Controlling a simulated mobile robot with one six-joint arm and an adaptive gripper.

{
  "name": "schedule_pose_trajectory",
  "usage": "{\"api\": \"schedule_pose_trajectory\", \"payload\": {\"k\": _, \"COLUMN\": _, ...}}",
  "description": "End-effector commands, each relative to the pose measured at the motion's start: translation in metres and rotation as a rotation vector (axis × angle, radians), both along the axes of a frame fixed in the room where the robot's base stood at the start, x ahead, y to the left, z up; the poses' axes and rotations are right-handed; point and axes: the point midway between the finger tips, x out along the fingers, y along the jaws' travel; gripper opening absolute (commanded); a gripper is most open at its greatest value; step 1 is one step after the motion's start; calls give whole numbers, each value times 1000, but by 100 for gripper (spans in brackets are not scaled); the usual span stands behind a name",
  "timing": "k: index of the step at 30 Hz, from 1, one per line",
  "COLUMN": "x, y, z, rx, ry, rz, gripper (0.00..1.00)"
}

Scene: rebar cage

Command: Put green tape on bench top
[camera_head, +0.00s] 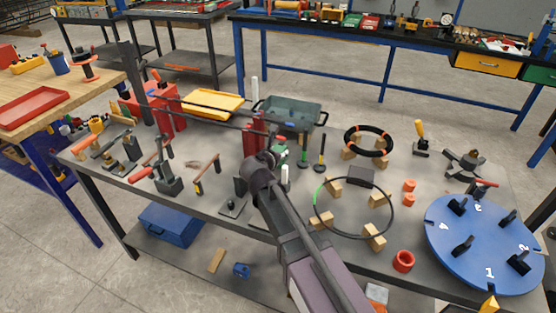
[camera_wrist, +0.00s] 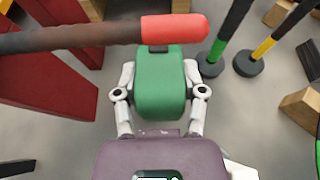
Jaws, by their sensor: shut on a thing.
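The green tape (camera_wrist: 160,85) is a rounded green block between the two pale fingers of my gripper (camera_wrist: 160,88) in the wrist view. My gripper is shut on it. In the head view my gripper (camera_head: 283,165) is over the middle of the grey bench top (camera_head: 215,150), with a little of the green showing beyond it. A dark bar with a red end cap (camera_wrist: 174,28) crosses in front of the tape's far end in the wrist view. I cannot tell whether the tape touches the bench or the bar.
Red blocks (camera_head: 254,138) and long bars stand left of my gripper. Green and yellow banded posts (camera_head: 320,152) are close on its right. A large black ring on wooden blocks (camera_head: 375,233) and a blue numbered disc (camera_head: 480,250) lie farther right. A grey-green bin (camera_head: 291,113) stands behind.

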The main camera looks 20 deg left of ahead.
Motion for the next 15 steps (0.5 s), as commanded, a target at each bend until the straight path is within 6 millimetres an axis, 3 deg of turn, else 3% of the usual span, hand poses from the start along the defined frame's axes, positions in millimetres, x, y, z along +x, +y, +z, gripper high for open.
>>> {"api": "schedule_pose_trajectory", "payload": {"k": 6, "x": 0, "y": 0, "z": -21, "rx": 0, "ry": -1, "rz": 0, "gripper": 0}}
{"api": "schedule_pose_trajectory", "payload": {"k": 15, "x": 0, "y": -1, "z": -25, "rx": 0, "ry": -1, "rz": -1, "gripper": 0}}
